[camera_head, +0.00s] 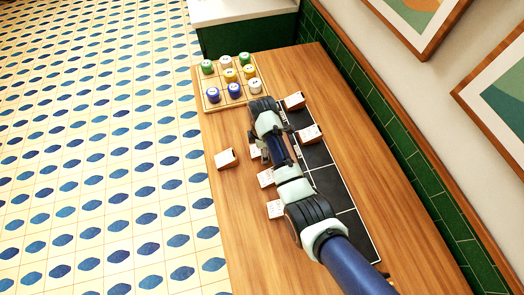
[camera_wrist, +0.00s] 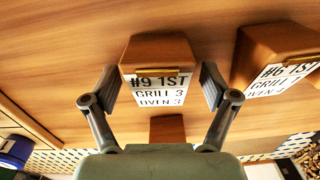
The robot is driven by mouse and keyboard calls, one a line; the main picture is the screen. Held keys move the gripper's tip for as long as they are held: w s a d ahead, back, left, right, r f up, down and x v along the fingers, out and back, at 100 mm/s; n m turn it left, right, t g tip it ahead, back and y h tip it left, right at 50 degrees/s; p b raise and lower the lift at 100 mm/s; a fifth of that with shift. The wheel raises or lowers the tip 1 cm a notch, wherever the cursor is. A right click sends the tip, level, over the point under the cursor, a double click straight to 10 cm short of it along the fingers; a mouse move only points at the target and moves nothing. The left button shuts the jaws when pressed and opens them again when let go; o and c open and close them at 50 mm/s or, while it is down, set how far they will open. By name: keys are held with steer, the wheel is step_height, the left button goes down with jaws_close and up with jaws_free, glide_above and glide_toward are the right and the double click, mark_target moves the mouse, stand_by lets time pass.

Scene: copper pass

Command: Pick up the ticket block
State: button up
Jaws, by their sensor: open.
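In the wrist view a wooden ticket block (camera_wrist: 150,50) carries a white label reading "#9 1ST GRILL 3 OVEN 3". My gripper (camera_wrist: 157,80) is open, with one finger to each side of this block; I cannot tell whether either finger touches it. A second block (camera_wrist: 275,50), labelled "#6 1ST", is to its right, and part of a third block (camera_wrist: 167,128) shows below. In the head view my gripper (camera_head: 261,150) is low over the table beside a mostly hidden block (camera_head: 253,151). Another ticket block (camera_head: 226,158) lies to its left.
More blocks lie below my gripper in the head view (camera_head: 266,178) (camera_head: 275,209). Two blocks (camera_head: 309,134) (camera_head: 294,100) sit on the black sectioned strip (camera_head: 328,181). A wooden tray (camera_head: 207,87) holds several coloured-lidded jars. The table's left front (camera_head: 238,235) is bare.

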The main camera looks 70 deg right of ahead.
steer(key=c, duration=1.3)
step_height(320, 180, up, 20)
steer(key=p, duration=1.1)
